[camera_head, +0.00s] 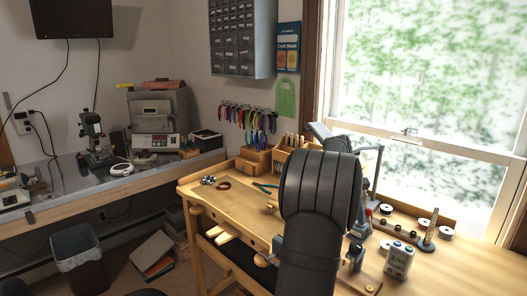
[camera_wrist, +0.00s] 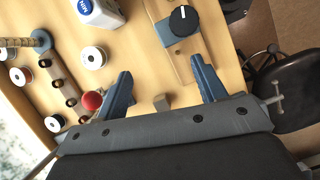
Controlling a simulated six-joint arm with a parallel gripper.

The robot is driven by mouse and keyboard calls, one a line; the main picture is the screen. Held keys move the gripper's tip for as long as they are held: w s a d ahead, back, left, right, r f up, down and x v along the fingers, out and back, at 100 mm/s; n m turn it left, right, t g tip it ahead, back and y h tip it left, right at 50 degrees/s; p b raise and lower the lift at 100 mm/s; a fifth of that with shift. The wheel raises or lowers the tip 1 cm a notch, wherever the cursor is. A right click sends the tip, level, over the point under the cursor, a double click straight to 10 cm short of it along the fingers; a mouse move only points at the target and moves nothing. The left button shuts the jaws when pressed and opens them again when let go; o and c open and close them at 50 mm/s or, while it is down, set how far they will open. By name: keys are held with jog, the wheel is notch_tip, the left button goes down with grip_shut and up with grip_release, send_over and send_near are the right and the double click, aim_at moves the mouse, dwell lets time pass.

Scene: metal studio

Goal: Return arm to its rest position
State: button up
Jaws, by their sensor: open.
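My gripper (camera_wrist: 162,88) shows in the wrist view with its two blue-grey fingers spread wide apart. Nothing is held between the fingers; the wooden bench top (camera_wrist: 150,65) shows beyond them. In the head view my dark arm rises from the bottom centre over the workbench (camera_head: 235,188) and hides part of it. The fingertips are hidden behind the arm in that view.
A white digital device (camera_head: 398,260) stands on the bench right of my arm, near several spools (camera_head: 446,233). In the wrist view a red ball (camera_wrist: 92,100) lies near the left finger, and a black-knobbed block (camera_wrist: 182,22) lies beyond the fingers. A dark stool (camera_wrist: 292,95) stands off the bench.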

jog(key=d+m+y, duration=0.1)
jog(key=m, duration=0.2)
jog(key=d+m+y, duration=0.1)
jog(key=d+m, duration=0.1)
jog(key=m, duration=0.1)
jog(key=d+r+m+y, duration=0.1)
jog(key=d+m, duration=0.1)
jog(key=m, duration=0.1)
jog(key=shift+w+d, duration=0.25)
jog(key=w+d+f+m+t+y, duration=0.1)
jog(key=d+m, duration=0.4)
jog(key=m, duration=0.6)
jog(key=w+d+f+m+t+y, duration=0.2)
jog(key=d+m+t, duration=0.3)
jog(key=m, duration=0.5)
jog(key=shift+d+f+m, duration=0.2)
jog(key=shift+f+m, duration=0.2)
jog(key=shift+f, duration=0.05)
dwell(0.5)
